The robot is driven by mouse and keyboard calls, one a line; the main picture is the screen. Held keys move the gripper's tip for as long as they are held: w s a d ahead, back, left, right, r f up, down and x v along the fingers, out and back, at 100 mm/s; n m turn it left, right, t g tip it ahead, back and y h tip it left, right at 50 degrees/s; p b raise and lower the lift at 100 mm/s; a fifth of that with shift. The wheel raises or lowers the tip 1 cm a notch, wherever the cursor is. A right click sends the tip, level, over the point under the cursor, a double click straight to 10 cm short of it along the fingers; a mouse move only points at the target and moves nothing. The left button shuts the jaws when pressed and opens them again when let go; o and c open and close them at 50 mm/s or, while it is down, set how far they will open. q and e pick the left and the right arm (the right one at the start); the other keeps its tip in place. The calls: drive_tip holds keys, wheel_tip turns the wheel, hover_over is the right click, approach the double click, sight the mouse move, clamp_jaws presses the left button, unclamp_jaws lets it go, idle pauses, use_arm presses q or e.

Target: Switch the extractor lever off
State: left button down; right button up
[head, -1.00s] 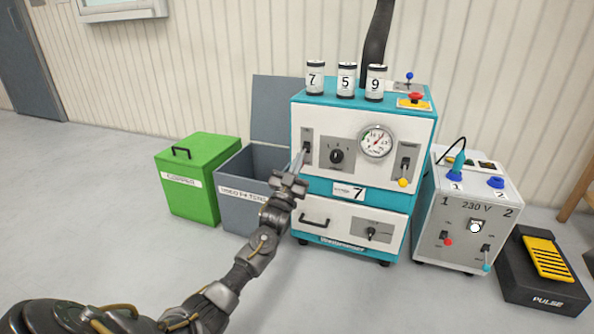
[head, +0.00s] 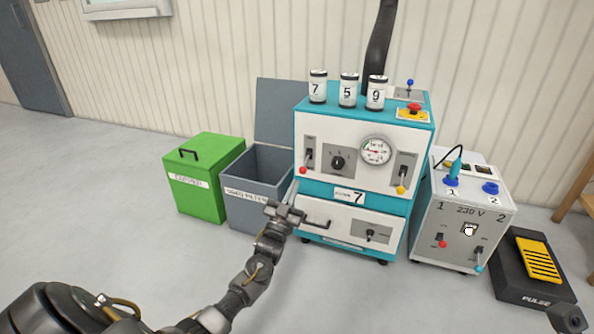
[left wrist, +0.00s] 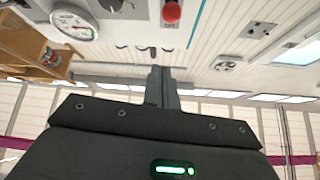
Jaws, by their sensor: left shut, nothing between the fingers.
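The teal and white machine (head: 320,215) stands against the wall. Its left front lever (head: 306,160) has a red ball and hangs down. The red ball also shows in the left wrist view (left wrist: 171,12), just beyond the fingers. A lever with a yellow ball (head: 402,180) is at the front right and a blue-balled lever (head: 410,84) is on top. Their small labels are unreadable, so I cannot tell which is marked extractor. My left gripper (head: 296,193) is shut and empty, below the red ball and apart from it. It also shows in the left wrist view (left wrist: 161,72).
A gauge (head: 376,150) and dial (head: 338,162) sit between the front levers. Several numbered cans (head: 348,90) stand on top. A green bin (head: 195,185) and an open grey bin (head: 255,195) are left; a 230 V box (head: 462,225) and a pedal (head: 538,260) are right.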

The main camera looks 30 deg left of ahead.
use_arm(q)
drive_tip(key=shift+s+f, duration=0.45)
drive_tip(key=shift+f, duration=0.25)
